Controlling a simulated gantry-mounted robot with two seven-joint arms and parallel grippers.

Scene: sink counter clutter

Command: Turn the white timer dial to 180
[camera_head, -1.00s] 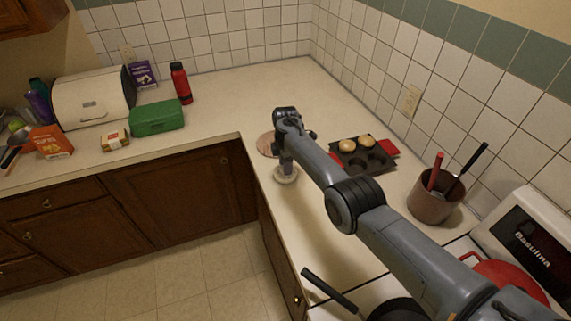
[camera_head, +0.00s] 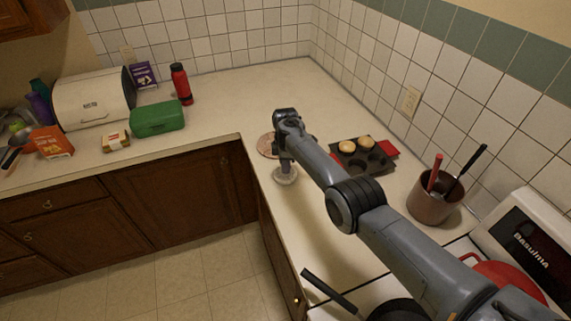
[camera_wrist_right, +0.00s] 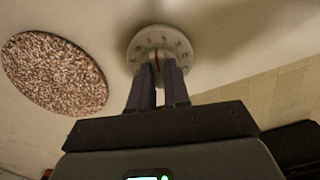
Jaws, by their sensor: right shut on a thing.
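The white timer (camera_head: 286,177) stands on the counter near its front edge, under my right gripper (camera_head: 285,166). In the right wrist view the timer's round dial (camera_wrist_right: 160,42) shows a ring of marks, some dark and some reddish. My right gripper (camera_wrist_right: 159,80) points down at it, with its two dark fingers close together on the middle of the dial. A thin reddish line shows between the fingertips. The fingers hide the near part of the dial, and I cannot read its setting. My left gripper is not in view.
A round speckled trivet (camera_wrist_right: 55,72) lies left of the timer, close by. A muffin pan (camera_head: 362,158) with red handles and a brown utensil crock (camera_head: 435,203) stand to the right.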

